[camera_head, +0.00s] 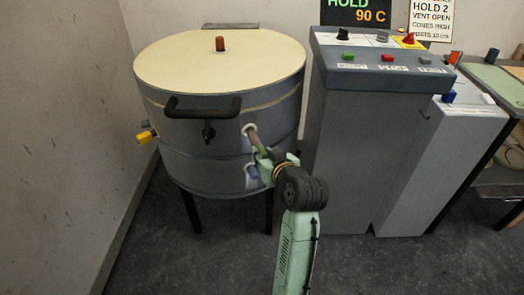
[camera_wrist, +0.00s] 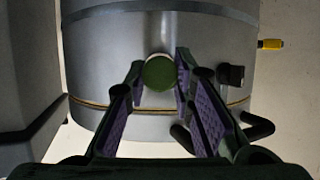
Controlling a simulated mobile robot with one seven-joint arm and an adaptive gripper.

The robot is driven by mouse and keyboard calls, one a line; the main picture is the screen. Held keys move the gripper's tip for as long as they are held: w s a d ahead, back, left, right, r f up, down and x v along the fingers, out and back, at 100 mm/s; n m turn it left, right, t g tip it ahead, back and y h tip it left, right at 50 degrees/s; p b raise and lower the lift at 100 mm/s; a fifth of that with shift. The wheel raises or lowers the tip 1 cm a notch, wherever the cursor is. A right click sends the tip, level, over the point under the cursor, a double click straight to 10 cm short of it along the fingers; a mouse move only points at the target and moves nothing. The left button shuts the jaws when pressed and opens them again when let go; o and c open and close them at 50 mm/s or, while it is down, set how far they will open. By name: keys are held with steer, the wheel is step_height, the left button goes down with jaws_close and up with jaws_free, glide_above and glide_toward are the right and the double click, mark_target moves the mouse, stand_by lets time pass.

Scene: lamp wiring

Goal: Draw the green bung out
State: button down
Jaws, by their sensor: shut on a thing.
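The green bung (camera_wrist: 159,73) shows in the wrist view as a round dark green end between my two fingertips, in front of the grey drum (camera_wrist: 222,85). How deep the bung sits in the port cannot be told.
A black handle (camera_head: 203,112) and a yellow-ended fitting (camera_head: 145,137) stick out from the drum. The grey control console (camera_head: 365,130) stands close on the right. Dark floor is clear in front.

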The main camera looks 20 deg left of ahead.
steer(key=shift+s+d, duration=0.8)
steer(key=shift+s, duration=0.2)
